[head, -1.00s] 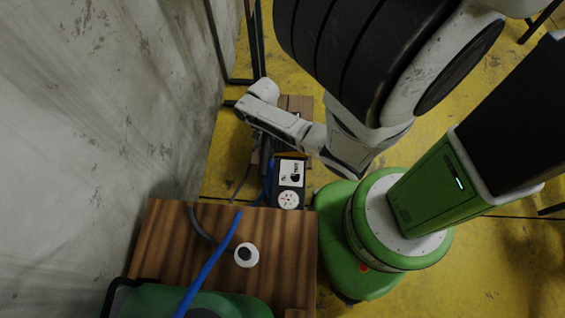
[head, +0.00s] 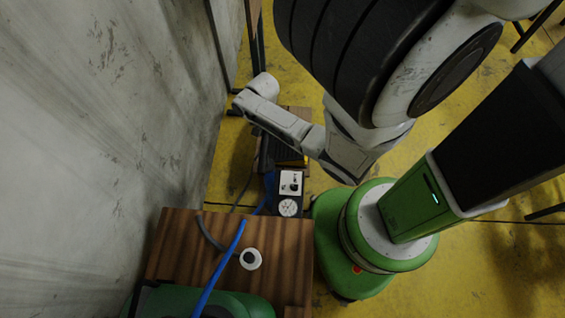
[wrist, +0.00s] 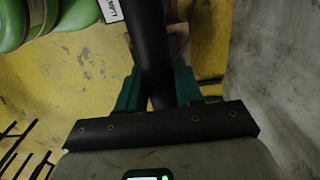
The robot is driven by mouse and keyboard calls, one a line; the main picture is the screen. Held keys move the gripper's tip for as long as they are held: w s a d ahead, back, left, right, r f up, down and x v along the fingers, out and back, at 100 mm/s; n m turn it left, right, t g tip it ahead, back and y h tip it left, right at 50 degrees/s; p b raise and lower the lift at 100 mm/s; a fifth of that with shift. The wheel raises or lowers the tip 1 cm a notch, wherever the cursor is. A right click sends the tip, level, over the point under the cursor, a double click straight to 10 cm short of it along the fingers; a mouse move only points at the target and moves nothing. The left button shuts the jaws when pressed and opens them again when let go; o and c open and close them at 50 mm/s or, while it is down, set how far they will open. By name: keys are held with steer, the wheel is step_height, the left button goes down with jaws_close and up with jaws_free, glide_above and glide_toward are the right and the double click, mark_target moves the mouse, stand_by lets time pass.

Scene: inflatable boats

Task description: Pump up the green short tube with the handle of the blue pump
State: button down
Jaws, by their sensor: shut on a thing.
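My gripper (wrist: 158,95) has its green fingers closed around a thick black bar (wrist: 148,40), which looks like the pump handle. The bar runs up out of the wrist view. In the head view my arm hides most of the handle and my fingers. The pump (head: 290,190) stands on the floor beyond the table, with a white label and a round gauge (head: 289,208) on top. Part of it shows blue. A green tube (head: 240,303) lies at the bottom edge, mostly out of view. A blue hose (head: 222,262) runs across the table toward it.
A striped wooden table (head: 180,245) stands in front, with a round white piece with a dark centre (head: 250,259) and a dark hose (head: 212,236) on it. A concrete wall (head: 110,130) rises close on the left. Yellow floor (head: 475,250) is open on the right.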

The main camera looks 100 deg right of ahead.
mark_target(268, 137)
step_height(268, 137, up, 11)
steer(key=shift+f, duration=0.15)
step_height(268, 137, down, 23)
steer(key=b, duration=1.5)
steer(key=c, duration=0.7)
jaws_free()
step_height(268, 137, up, 7)
steer(key=p, duration=0.6)
